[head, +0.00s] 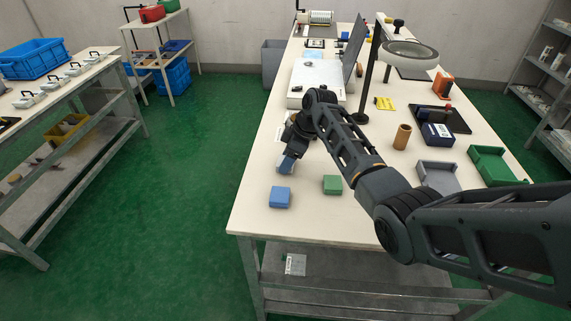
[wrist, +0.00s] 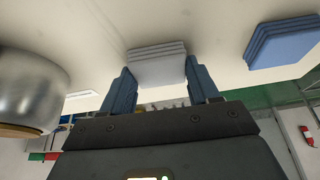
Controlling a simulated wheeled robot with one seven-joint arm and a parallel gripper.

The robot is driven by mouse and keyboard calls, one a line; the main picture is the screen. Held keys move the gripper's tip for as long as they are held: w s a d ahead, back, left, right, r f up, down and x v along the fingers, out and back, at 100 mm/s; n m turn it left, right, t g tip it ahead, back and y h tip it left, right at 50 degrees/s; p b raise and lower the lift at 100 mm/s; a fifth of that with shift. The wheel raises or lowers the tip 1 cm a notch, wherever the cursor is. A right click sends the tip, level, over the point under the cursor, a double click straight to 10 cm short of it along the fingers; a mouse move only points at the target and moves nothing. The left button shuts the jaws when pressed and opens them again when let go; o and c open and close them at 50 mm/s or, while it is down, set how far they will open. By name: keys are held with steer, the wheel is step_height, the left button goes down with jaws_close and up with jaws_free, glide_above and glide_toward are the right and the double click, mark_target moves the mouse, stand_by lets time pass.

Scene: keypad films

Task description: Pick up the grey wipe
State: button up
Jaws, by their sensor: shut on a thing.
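The grey wipe (wrist: 158,66), a folded pale grey stack, sits between the two blue fingers of my gripper (wrist: 160,82) in the wrist view. The gripper is shut on it. In the head view my gripper (head: 286,163) is low over the left part of the white table, and it mostly hides the wipe. I cannot tell whether the wipe touches the table. A folded blue wipe (head: 281,197) lies just in front of the gripper; it also shows at the right of the wrist view (wrist: 283,42). A green wipe (head: 332,185) lies to the right.
A silver round vessel (wrist: 32,90) stands close by at the left of the wrist view. On the table (head: 262,222) are a brown cylinder (head: 402,136), a grey tray (head: 438,176), a green tray (head: 495,166) and a magnifier lamp (head: 408,52). The front left corner is clear.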

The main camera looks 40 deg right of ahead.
steer(key=shift+c, duration=0.3)
step_height(320, 180, up, 10)
steer(key=b, duration=0.1)
stand_by(0.3)
steer(key=o, duration=0.4)
steer(key=c, duration=0.3)
steer(key=shift+d, duration=0.1)
